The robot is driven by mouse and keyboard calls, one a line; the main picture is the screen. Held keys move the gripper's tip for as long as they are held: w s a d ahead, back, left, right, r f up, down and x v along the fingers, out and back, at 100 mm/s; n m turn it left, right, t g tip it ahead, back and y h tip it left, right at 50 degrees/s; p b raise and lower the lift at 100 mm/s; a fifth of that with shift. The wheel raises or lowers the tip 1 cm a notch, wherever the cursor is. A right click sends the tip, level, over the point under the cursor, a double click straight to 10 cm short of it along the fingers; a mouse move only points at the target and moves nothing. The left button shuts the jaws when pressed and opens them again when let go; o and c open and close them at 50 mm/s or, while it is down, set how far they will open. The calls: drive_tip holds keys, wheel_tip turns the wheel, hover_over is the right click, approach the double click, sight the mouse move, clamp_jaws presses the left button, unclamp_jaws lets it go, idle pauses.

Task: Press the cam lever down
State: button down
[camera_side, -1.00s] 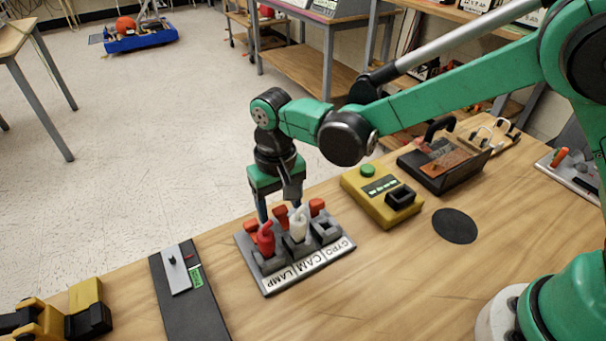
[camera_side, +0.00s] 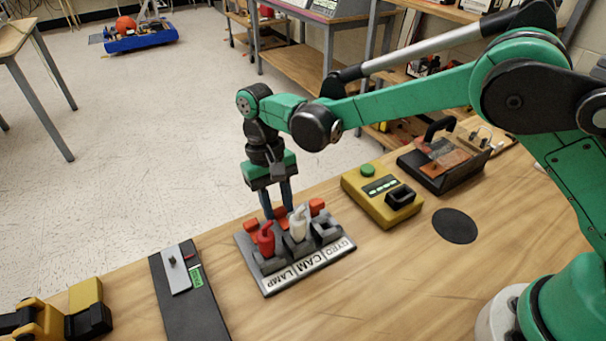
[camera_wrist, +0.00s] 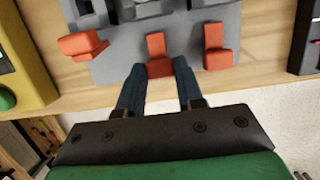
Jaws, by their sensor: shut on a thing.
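The cam lever's red handle (camera_wrist: 157,52) is the middle of three on the grey switch panel (camera_wrist: 120,68). In the side view the panel (camera_side: 277,286) lies on the table, labelled LAMP, CAM and GYRO. My gripper (camera_wrist: 159,75) has its two blue fingers at either side of the middle red handle and is shut on it. In the side view my gripper (camera_side: 278,211) points down behind the white hooked piece (camera_side: 298,223) at CAM, and its fingers partly hide the handle.
The red gyro handle (camera_wrist: 83,45) and red lamp handle (camera_wrist: 217,46) stand close on either side. A red hooked piece (camera_side: 265,239) is at LAMP. A yellow box (camera_side: 382,197) stands to the right and a dark slider plate (camera_side: 192,290) to the left.

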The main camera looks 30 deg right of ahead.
drive_tip(key=c, duration=0.6)
unclamp_jaws()
drive_tip(key=shift+o, duration=0.2)
drive_tip(key=shift+r, duration=0.1)
drive_tip(key=shift+v, duration=2.75)
